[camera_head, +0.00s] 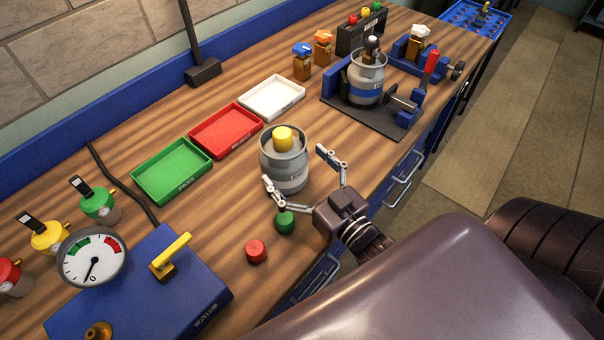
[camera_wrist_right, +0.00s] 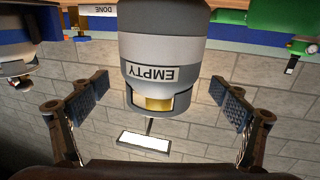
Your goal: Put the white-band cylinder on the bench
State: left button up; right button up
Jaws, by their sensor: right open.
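The white-band cylinder (camera_head: 287,181) stands upright on the wooden worktop (camera_head: 345,158), in front of the coloured trays. It is grey with a pale band and a yellow cap on top. In the right wrist view the cylinder (camera_wrist_right: 162,50) appears upside down, with a label reading EMPTY. My right gripper (camera_head: 296,166) is open, with one finger on each side of the cylinder's near side. In the wrist view there are gaps between the cylinder and both fingers (camera_wrist_right: 166,100). My left gripper is not in view.
Green (camera_head: 172,172), red (camera_head: 227,131) and white (camera_head: 272,98) trays line the back. A blue-band cylinder (camera_head: 366,92) stands in a clamp fixture. A blue gauge box (camera_head: 140,290) is at front left.

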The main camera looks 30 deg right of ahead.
jog(key=shift+s+d, duration=0.15)
jog(key=shift+s, duration=1.1)
dwell(0.6)
